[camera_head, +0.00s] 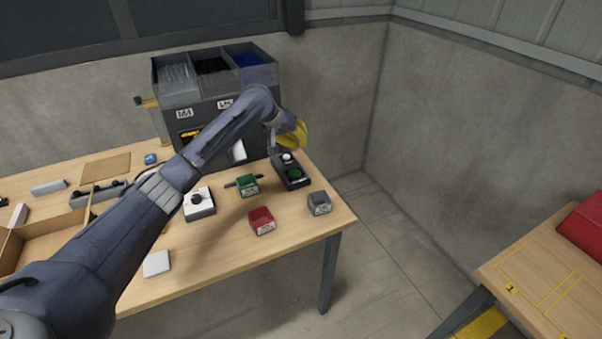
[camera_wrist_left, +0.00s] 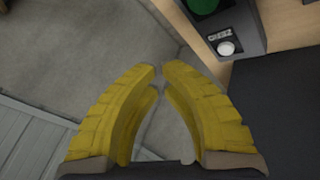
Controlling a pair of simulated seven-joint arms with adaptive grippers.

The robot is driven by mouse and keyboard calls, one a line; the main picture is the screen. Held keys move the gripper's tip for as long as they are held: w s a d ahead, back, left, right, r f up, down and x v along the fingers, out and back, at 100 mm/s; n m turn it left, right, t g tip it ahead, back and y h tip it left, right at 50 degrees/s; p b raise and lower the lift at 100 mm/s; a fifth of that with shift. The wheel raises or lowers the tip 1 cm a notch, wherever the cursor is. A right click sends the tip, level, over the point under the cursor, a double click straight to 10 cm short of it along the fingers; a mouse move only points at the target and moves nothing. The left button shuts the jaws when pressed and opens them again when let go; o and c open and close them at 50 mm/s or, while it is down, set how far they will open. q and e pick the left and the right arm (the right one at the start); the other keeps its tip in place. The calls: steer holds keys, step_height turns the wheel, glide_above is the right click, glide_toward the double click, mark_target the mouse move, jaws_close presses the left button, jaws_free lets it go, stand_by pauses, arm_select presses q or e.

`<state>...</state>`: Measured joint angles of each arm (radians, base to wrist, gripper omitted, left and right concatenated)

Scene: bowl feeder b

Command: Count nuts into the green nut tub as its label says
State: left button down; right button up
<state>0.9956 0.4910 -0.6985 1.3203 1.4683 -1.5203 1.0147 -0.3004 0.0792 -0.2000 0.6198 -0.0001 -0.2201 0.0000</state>
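The green nut tub (camera_head: 247,185) stands on the table in front of the feeder; its white label is too small to read and I cannot tell what is inside. The feeder (camera_head: 225,117) is a dark box with open bins on top, one holding grey, one black and one blue parts. My left gripper (camera_head: 293,137) is above the far end of a dark button box (camera_head: 291,172) with a green and a white button. In the left wrist view the gripper's yellow fingers (camera_wrist_left: 161,68) nearly meet at the tips, with nothing between them. My right gripper is not in view.
A red tub (camera_head: 262,222) and a grey tub (camera_head: 319,204) stand near the table's front right. A white box with a black knob (camera_head: 199,206) is left of the green tub. A cardboard box (camera_head: 40,240) lies left. A second table (camera_head: 540,270) stands right, across a gap.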

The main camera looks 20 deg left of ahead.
mark_target(299, 170)
arm_select(q)
steer(key=shift+a, duration=0.15)
stand_by(0.3)
steer(key=shift+f, duration=4.4)
steer(key=shift+f, duration=0.95)
steer(key=shift+r, duration=0.95)
steer(key=shift+r, duration=0.15)
steer(key=shift+r, duration=2.35)
